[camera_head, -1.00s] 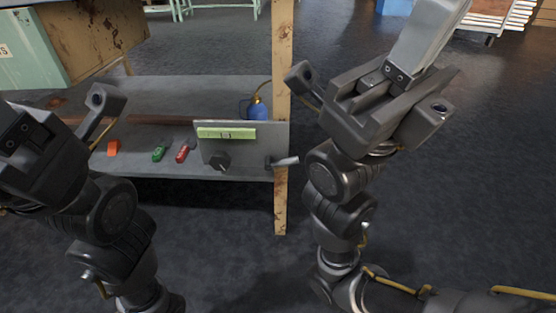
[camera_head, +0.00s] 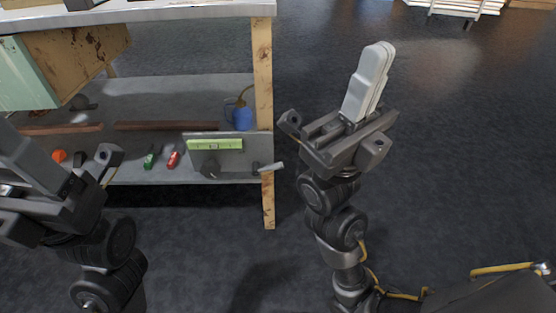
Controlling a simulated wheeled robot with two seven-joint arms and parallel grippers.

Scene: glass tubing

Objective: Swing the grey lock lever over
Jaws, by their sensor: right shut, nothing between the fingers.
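The grey lock lever (camera_head: 270,167) sticks out to the right from the lower right of a grey upright panel (camera_head: 232,160) on the bench's lower shelf. A green-yellow glass level strip (camera_head: 215,145) runs across the panel's top, and a dark knob (camera_head: 210,168) sits below it. My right gripper (camera_head: 376,52) is to the right of the lever and higher in the picture, pointing up, with its pale fingers together and empty. It is well apart from the lever. My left gripper (camera_head: 20,165) is at the left edge, partly cut off, and its fingertips are not clear.
The shelf (camera_head: 190,95) also holds a green tool (camera_head: 150,158), a red tool (camera_head: 173,159), an orange item (camera_head: 59,156) and a blue bottle (camera_head: 242,118). A wooden post (camera_head: 263,90) stands behind the lever. The floor to the right is open.

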